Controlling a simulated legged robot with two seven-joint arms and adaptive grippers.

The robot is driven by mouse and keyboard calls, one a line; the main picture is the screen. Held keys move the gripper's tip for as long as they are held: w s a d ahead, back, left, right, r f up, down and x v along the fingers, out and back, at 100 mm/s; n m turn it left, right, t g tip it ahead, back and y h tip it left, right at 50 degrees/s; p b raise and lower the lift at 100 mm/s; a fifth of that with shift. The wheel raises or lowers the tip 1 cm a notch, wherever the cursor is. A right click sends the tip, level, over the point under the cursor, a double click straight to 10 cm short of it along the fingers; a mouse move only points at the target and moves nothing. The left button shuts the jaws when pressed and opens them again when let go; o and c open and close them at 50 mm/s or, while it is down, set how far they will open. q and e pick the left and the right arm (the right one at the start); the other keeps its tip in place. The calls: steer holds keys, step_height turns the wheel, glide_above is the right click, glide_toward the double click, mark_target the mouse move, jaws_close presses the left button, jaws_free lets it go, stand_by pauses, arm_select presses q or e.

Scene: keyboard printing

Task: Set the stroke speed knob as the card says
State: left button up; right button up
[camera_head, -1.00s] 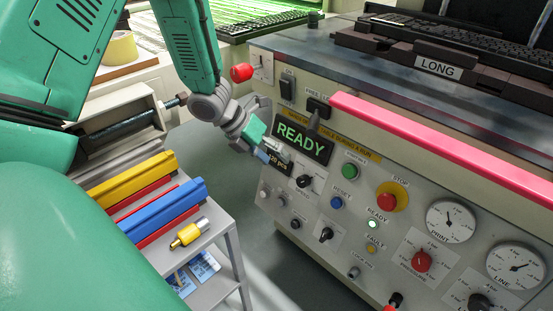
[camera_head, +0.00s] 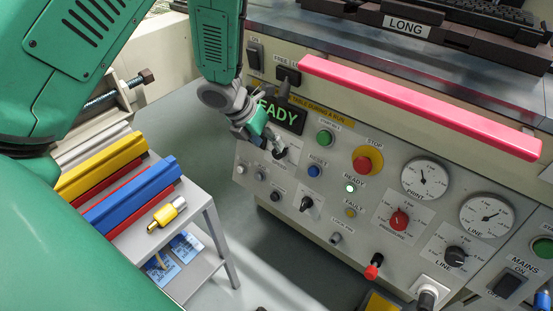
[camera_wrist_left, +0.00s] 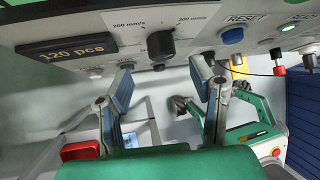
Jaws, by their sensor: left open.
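The stroke speed knob (camera_head: 281,154) is black, on the sloped machine panel below the green READY display, partly hidden by my left gripper in the head view. In the left wrist view the knob (camera_wrist_left: 160,46) shows between labels "200 mm/s" and "300 mm/s"; I cannot tell its exact setting. My left gripper (camera_head: 272,145) is open at the knob. In the left wrist view its two fingers (camera_wrist_left: 161,74) stand apart, one either side below the knob, with a gap visible. My right gripper is not in view. No readable setting card shows.
A pcs counter (camera_wrist_left: 66,47) sits left of the knob. A blue RESET button (camera_head: 314,171), red STOP button (camera_head: 362,166) and another black knob (camera_head: 306,203) are nearby. A pink bar (camera_head: 420,105) runs above. A cart (camera_head: 205,215) with coloured bars and blue sheets (camera_head: 187,246) stands left.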

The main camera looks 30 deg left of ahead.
mark_target(276, 153)
arm_select(q)
steer(key=b+x, duration=0.2)
steer(key=x, duration=0.4)
steer(key=shift+d+r, duration=0.1)
jaws_close()
